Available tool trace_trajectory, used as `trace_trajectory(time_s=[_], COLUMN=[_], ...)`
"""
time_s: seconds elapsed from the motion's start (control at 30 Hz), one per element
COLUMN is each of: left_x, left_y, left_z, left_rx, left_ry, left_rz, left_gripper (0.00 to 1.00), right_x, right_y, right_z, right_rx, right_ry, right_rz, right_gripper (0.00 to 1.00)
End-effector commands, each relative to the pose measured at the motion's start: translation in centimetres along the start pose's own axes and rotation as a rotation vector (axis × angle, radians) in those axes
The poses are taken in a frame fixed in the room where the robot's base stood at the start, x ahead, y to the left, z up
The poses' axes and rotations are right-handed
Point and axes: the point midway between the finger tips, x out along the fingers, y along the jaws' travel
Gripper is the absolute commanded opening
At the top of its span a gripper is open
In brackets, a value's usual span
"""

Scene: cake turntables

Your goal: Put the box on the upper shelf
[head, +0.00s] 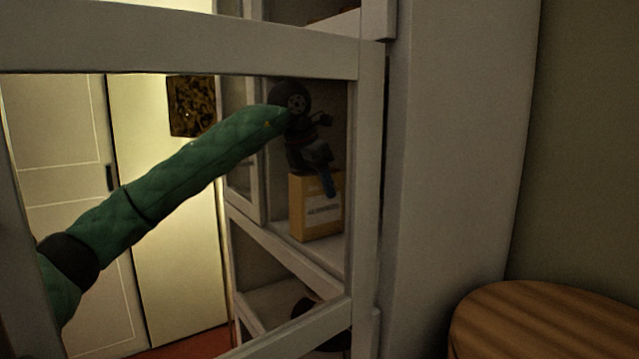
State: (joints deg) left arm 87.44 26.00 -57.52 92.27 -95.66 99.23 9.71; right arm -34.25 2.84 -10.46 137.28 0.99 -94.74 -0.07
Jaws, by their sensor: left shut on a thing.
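A yellow box (317,222) with a white label is upright in a compartment of the white shelf unit. My left gripper (326,183) is at the top of the box, shut on it. The gripper's fingers partly cover the box's upper right. The box's base is at or just above the shelf board (332,254); I cannot tell whether it touches. Another, higher shelf (325,22) shows at the top of the picture, mostly hidden by a white frame. My right gripper is not in view.
A white frame (367,180) stands in front of my left arm and the compartment. A lower compartment (275,297) holds a dark round object (307,304), partly hidden. A round wooden top (560,325) is at the lower right. A dark picture (190,106) hangs behind.

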Motion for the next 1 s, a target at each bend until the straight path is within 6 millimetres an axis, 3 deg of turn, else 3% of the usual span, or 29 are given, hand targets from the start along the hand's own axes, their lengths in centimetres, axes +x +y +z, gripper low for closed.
trace_trajectory(time_s=[0.1,0.13,0.23,0.6,0.73,0.83,1.0], left_x=[0.2,0.2,0.2,-0.2,-0.5,-1.2,-2.0], left_y=[0.0,0.0,0.0,0.0,0.0,0.0,0.1], left_z=[-0.1,-0.1,-0.1,0.1,-0.1,-0.1,-2.8], left_rx=[0.000,0.000,0.000,0.000,0.000,0.001,0.000], left_ry=[-0.001,0.000,0.000,0.000,0.000,0.000,0.000], left_rz=[0.000,0.000,0.000,0.000,0.001,0.001,0.002], left_gripper=[0.00,0.54,0.72,0.72,0.72,0.72,0.72], right_x=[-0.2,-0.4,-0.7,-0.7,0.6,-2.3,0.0], right_y=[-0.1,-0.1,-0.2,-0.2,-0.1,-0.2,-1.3], right_z=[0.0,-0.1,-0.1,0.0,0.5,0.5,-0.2], right_rx=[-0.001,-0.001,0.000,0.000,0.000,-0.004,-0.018], right_ry=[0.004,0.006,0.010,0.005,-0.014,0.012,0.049], right_rz=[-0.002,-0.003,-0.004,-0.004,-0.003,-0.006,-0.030], right_gripper=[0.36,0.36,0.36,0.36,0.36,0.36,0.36])
